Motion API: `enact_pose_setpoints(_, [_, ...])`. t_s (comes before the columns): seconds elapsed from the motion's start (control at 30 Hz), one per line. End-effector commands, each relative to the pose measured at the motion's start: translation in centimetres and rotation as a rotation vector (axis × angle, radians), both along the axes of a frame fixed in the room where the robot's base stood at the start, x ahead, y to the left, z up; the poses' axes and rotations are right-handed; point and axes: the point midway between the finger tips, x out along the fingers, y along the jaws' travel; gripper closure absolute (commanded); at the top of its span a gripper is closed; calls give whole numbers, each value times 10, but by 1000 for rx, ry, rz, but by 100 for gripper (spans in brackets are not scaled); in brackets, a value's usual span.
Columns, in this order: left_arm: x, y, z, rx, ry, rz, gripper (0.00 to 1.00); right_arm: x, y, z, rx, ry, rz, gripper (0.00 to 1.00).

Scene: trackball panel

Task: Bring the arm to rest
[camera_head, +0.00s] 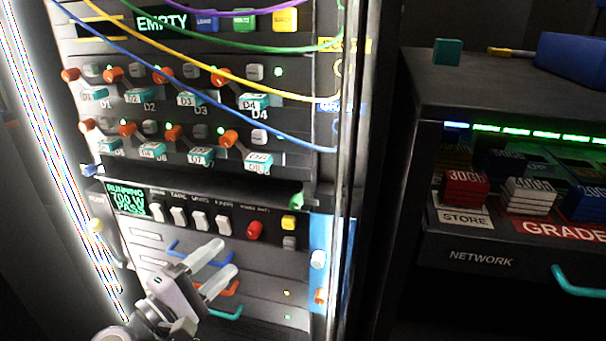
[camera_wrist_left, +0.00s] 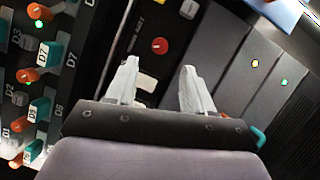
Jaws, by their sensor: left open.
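My left gripper (camera_head: 226,256) is in front of the lower part of the rack panel (camera_head: 270,262) in the head view. Its two pale fingers are apart with nothing between them. In the left wrist view the open fingers (camera_wrist_left: 160,68) point at the panel, with a red knob (camera_wrist_left: 159,46) beyond the gap. I cannot tell whether the fingertips touch the panel. The gripper hides part of the blue handle (camera_head: 190,252) and the orange handle (camera_head: 230,288). My right gripper is not in view.
A row of white switches (camera_head: 200,218), a red knob (camera_head: 255,230) and a display (camera_head: 128,199) reading "RUNNING 700 W PASS" sit just above the gripper. Coloured cables (camera_head: 200,92) hang across the upper panel. A dark cabinet (camera_head: 480,257) with coloured blocks stands at right.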

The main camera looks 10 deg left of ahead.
Motion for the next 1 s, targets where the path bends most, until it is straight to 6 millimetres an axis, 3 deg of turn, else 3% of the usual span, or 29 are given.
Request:
enact_pose_setpoints(0.17, [-10,-16,-16,141,-6,-15,48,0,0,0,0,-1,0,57])
enact_pose_setpoints(0.5, [-66,-75,-84,880,-94,-120,48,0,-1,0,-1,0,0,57])
enact_pose_setpoints(0.7, [-101,-95,-113,1320,-175,-205,48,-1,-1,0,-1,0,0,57])
enact_pose_setpoints(0.93, [-138,-105,-130,1803,-279,-310,48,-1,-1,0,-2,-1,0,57])
enact_pose_setpoints(1.0, [-135,-99,-102,1797,-257,-307,48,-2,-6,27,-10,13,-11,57])
